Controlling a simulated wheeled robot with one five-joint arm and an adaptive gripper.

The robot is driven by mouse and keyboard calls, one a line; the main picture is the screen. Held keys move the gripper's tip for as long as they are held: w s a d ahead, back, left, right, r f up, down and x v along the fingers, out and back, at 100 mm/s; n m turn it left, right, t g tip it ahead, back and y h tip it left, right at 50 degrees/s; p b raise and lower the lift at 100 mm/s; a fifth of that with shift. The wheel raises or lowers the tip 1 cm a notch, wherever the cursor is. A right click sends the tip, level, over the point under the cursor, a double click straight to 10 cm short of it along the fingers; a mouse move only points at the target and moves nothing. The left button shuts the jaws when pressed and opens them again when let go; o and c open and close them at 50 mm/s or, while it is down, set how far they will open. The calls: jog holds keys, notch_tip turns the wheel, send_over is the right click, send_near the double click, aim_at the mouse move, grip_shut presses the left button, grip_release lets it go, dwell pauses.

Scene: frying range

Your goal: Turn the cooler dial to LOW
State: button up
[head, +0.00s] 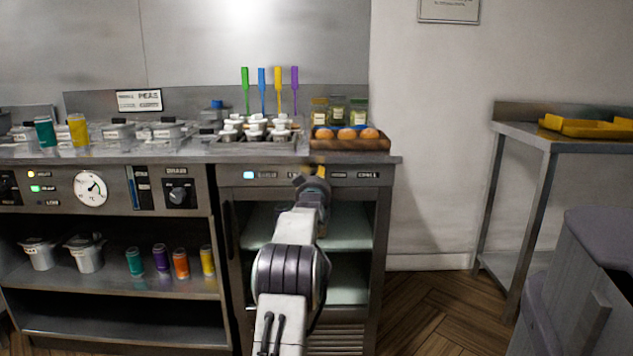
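The cooler (384,215) stands under the right end of the steel counter, with pale shelves inside. Its control strip (350,175) has a lit pale-blue lamp (248,175) at the left and small labels too blurred to read. My gripper (312,176) is at the middle of this strip, seen from behind, with dark and yellowish parts at its tip. My gripper and arm cover that part of the strip, and no cooler dial can be made out. Its setting cannot be read. Whether the gripper touches anything, or is open or shut, cannot be told.
Left of the cooler, another panel carries a round gauge (91,188) and a dark knob (180,195). Above the cooler, a wooden tray (350,144) and containers stand on the counter. A side table (560,135) and a grey bin (590,280) stand right. Floor between is clear.

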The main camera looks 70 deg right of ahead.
jog(key=o, duration=1.2)
jog(key=shift+d, duration=0.1)
jog(key=shift+v, duration=6.05)
jog(key=shift+f, duration=0.1)
jog(key=shift+w, duration=0.1)
